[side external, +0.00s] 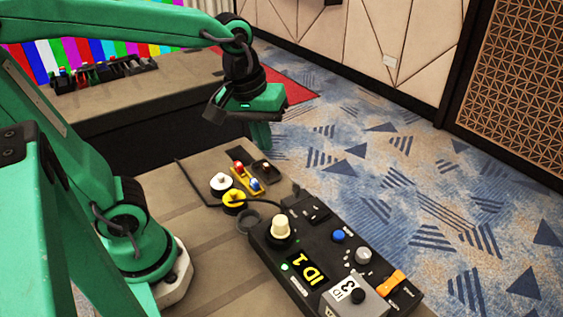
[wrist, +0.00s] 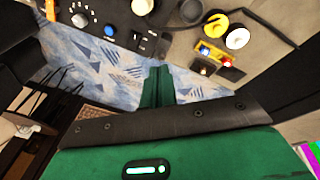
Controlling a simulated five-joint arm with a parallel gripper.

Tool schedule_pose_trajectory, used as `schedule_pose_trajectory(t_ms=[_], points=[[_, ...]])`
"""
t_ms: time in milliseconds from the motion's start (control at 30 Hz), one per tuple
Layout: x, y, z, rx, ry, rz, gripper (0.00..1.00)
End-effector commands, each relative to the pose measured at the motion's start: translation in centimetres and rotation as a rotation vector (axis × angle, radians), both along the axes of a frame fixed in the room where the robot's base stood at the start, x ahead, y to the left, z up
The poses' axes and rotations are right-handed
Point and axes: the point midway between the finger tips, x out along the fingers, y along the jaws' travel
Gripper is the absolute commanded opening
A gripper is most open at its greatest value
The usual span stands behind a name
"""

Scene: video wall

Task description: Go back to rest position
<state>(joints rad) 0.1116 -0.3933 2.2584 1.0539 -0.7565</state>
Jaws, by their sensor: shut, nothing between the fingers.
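My gripper (side external: 261,137) is green with a dark collar and hangs from my outstretched green arm, beyond the far edge of the grey work table (side external: 180,205). Its fingers point down and are together, with nothing held. In the wrist view, the closed green fingers (wrist: 157,86) stand out against the blue patterned carpet. The gripper appears apart from everything on the table. My arm's base stands at the left of the side view.
A black control panel (side external: 271,257) with knobs, a blue button and an "ID 1" display lies on the table. White (side external: 222,182) and yellow (side external: 233,199) round pieces and a small yellow switch block (side external: 246,179) sit nearby. Another table (side external: 130,92) stands behind; carpet lies right.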

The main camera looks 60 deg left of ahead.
Motion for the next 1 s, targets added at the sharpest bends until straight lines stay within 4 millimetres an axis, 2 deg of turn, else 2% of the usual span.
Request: schedule_pose_trajectory(t_ms=[300, 500, 700, 1000], points=[[-3.1, 2.0, 0.4, 0.121, -0.171, -0.356, 0.0], [-4.4, 2.8, 0.2, 0.206, -0.242, -0.525, 0.0], [-4.9, 3.1, 0.1, 0.247, -0.269, -0.596, 0.0], [-4.9, 3.1, 0.1, 0.25, -0.27, -0.602, 0.0]])
